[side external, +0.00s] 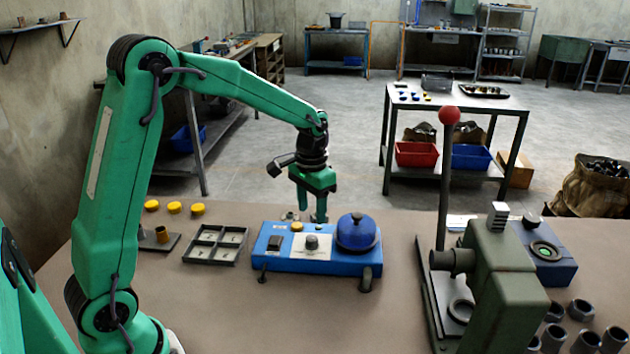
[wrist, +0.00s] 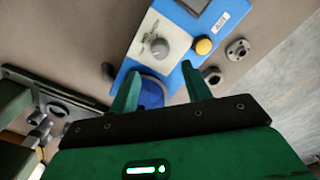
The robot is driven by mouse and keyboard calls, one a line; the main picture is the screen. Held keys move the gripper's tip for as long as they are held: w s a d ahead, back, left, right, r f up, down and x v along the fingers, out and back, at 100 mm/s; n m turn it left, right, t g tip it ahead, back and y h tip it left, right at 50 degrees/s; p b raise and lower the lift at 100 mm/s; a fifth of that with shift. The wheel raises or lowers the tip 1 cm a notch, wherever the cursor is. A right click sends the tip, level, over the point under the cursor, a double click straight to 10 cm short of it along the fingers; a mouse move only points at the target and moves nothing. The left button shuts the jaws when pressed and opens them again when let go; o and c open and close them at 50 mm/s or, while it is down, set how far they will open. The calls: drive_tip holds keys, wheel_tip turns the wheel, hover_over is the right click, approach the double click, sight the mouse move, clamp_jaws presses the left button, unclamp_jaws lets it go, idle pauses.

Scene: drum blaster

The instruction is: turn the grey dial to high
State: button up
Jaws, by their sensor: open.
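The grey dial (side external: 311,242) is a round knob on a white plate on the front of the blue machine (side external: 285,262). In the wrist view the dial (wrist: 158,48) shows just beyond my fingertips, with its plate around it; its setting is too small to read. My gripper (side external: 311,212) points down above the back edge of the machine, behind the dial and apart from it. In the wrist view my gripper (wrist: 162,78) has its two green fingers spread, with nothing held between them.
A blue domed drum (side external: 357,232) sits at the machine's right end, and a dark rocker switch (side external: 275,243) at its left. A yellow button (wrist: 203,46) is near the dial. A sectioned tray (side external: 215,244) lies left; a green press (side external: 500,285) with a red-knobbed lever stands right.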

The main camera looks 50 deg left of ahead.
sight(312, 238)
drive_tip(key=shift+f, duration=3.9)
drive_tip(key=c, duration=1)
